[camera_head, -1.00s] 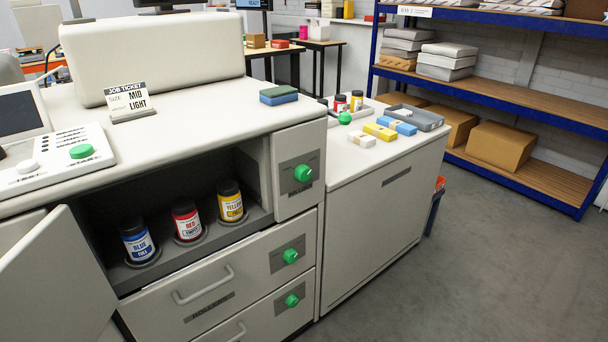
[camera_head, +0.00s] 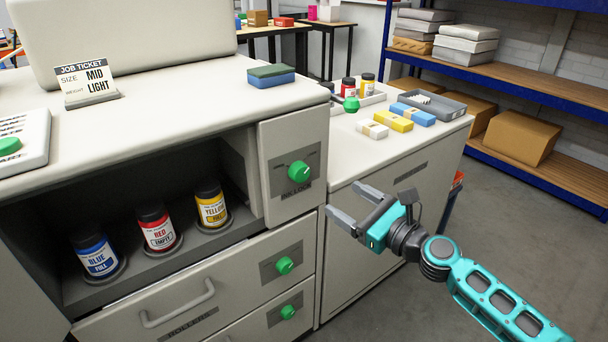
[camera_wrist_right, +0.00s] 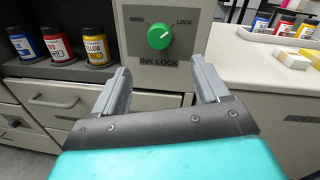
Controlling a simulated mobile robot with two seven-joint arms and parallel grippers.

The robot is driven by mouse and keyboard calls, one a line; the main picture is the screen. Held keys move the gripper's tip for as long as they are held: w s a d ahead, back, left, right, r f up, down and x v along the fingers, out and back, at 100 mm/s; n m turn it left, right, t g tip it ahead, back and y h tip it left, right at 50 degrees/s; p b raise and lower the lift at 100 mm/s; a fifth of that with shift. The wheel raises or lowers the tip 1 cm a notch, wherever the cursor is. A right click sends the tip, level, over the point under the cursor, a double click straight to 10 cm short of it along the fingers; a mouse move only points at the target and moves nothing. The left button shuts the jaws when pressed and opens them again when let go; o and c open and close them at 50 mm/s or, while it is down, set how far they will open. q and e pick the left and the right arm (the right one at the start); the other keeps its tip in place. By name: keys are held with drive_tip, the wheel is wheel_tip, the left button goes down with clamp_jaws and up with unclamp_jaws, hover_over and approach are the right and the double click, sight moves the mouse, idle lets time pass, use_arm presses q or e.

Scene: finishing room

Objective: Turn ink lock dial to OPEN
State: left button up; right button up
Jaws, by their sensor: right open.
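The ink lock dial (camera_head: 298,170) is a round green knob on a grey plate on the white cabinet's upper front panel. In the right wrist view the dial (camera_wrist_right: 160,36) sits between the words OPEN at left and LOCK at right, above INK LOCK. Its pale mark points up and right, toward LOCK. My right gripper (camera_head: 344,198) is open and empty, to the right of the dial and apart from it. In the right wrist view its fingers (camera_wrist_right: 160,65) point toward the panel, with the dial beyond and between them. My left gripper is not in view.
Blue, red and yellow ink jars (camera_head: 158,230) stand in the open bay left of the dial. Drawers with two more green knobs (camera_head: 284,265) are below. A side counter (camera_head: 350,150) holds small boxes and a grey tray (camera_head: 440,107). Open floor lies at right.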

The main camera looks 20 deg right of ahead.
sight(303, 174)
drive_tip(key=x, duration=1.1)
drive_tip(key=shift+w+a+b, duration=0.15)
drive_tip(key=shift+a+b, duration=0.1)
drive_tip(key=shift+b, duration=0.1)
drive_tip(key=shift+w+a, duration=0.2)
drive_tip(key=shift+w, duration=0.25)
drive_tip(key=shift+c, duration=0.4)
drive_tip(key=c, duration=1)
